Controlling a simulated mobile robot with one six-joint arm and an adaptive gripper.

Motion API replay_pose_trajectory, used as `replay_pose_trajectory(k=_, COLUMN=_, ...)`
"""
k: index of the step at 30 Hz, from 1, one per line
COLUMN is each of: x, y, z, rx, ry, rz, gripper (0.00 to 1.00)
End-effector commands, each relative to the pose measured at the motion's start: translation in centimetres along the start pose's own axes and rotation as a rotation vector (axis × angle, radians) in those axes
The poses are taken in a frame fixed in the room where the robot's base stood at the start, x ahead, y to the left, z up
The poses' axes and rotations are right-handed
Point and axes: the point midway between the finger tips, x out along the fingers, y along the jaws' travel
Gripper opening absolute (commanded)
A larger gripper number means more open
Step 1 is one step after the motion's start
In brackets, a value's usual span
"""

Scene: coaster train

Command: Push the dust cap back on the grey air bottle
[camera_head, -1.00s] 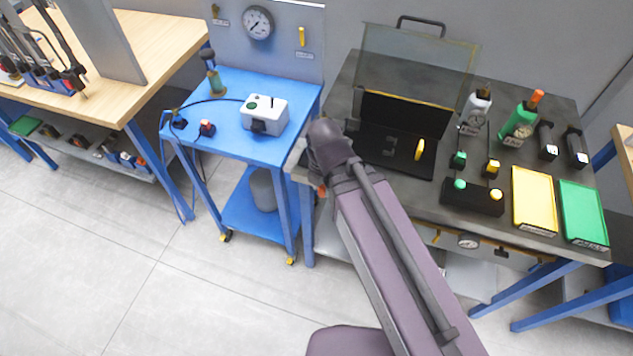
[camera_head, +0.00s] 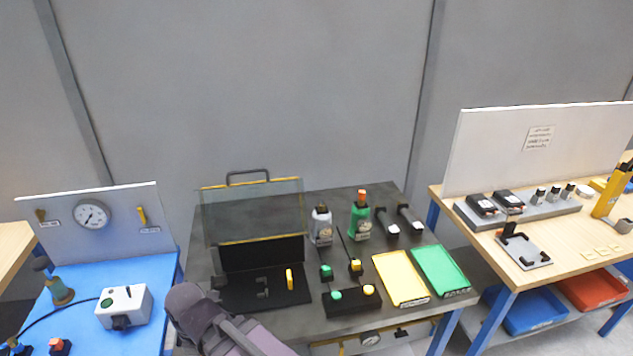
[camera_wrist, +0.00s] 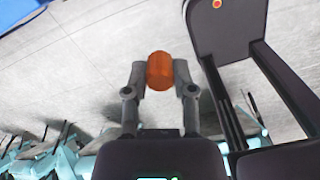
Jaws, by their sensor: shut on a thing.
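The grey air bottle (camera_head: 321,227) stands upright at the back of the dark bench, with a dark, bare-looking neck and a label on its front. My gripper (camera_wrist: 160,75) shows in the wrist view, its two fingers shut on the orange dust cap (camera_wrist: 160,70). The cap is held above the floor, away from the bottle. In the head view my gripper and the cap are out of sight. A green bottle (camera_head: 360,218) with an orange cap on top stands just right of the grey one.
A raised clear cover (camera_head: 254,212) stands left of the bottles. A black button box (camera_head: 352,299), a yellow tray (camera_head: 401,278) and a green tray (camera_head: 440,270) lie in front. A blue table (camera_head: 70,290) adjoins at left.

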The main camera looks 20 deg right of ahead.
Motion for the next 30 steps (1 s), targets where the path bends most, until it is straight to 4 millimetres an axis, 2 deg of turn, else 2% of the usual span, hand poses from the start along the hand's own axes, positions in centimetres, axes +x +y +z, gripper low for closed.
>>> replay_pose_trajectory(k=1, x=-1.8, y=0.0, z=0.0, rx=0.0, ry=0.0, rz=0.0, gripper=0.09)
replay_pose_trajectory(k=3, x=-2.9, y=0.0, z=0.0, rx=0.0, ry=0.0, rz=0.0, gripper=0.09)
replay_pose_trajectory(k=12, x=-6.3, y=0.0, z=0.0, rx=0.0, ry=0.0, rz=0.0, gripper=0.09)
replay_pose_trajectory(k=18, x=-7.0, y=0.0, z=0.0, rx=0.0, ry=0.0, rz=0.0, gripper=0.09)
replay_pose_trajectory(k=30, x=-6.9, y=0.0, z=0.0, rx=0.0, ry=0.0, rz=0.0, gripper=0.09)
